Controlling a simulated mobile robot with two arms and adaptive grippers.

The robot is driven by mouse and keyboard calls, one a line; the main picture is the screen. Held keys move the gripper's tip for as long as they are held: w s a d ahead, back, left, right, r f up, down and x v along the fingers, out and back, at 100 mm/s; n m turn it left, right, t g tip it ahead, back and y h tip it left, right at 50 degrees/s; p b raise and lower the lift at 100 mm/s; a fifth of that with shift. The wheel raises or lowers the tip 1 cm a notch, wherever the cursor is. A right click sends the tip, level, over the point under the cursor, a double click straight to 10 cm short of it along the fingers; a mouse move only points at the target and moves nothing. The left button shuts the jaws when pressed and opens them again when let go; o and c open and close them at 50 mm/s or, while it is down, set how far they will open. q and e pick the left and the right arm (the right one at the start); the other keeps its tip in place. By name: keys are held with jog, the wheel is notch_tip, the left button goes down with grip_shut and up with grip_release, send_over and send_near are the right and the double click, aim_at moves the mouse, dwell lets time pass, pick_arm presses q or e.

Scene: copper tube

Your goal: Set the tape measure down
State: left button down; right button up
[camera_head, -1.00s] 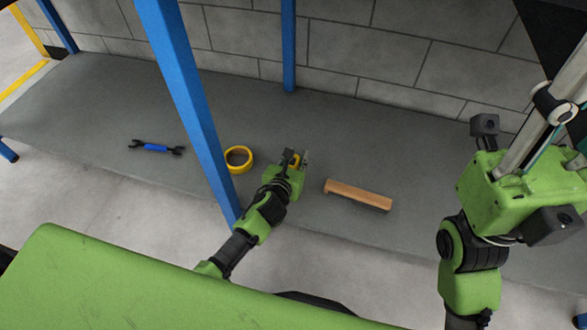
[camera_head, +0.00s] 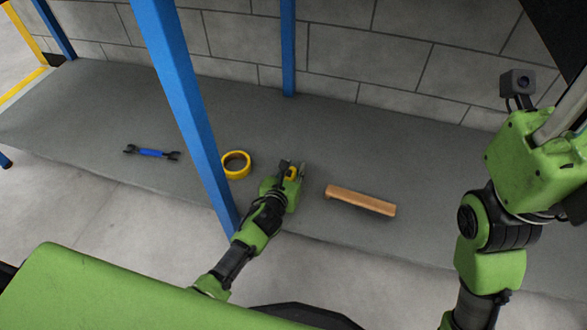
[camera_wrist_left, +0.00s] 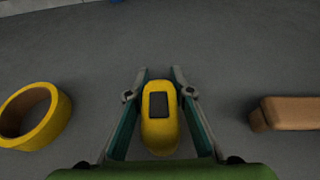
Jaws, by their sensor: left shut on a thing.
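The tape measure (camera_wrist_left: 158,130) is yellow with a dark panel on it. In the left wrist view it sits between the two fingers of my left gripper (camera_wrist_left: 157,98), which is shut on it. In the head view my left gripper (camera_head: 292,172) and the partly hidden tape measure (camera_head: 290,174) are low over the grey surface (camera_head: 330,135). I cannot tell whether the tape measure touches that surface. Part of my right gripper (camera_head: 568,110) shows at the right edge, high up and cut off by the frame.
A yellow ring (camera_head: 236,165) lies left of my left gripper, and a brown wooden bar (camera_head: 360,201) lies right of it. A blue wrench-like tool (camera_head: 151,153) lies further left. A blue post (camera_head: 185,90) stands in front. A block wall (camera_head: 400,50) closes the back.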

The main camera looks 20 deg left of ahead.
pick_arm(q)
jog(key=c, duration=1.8)
grip_release()
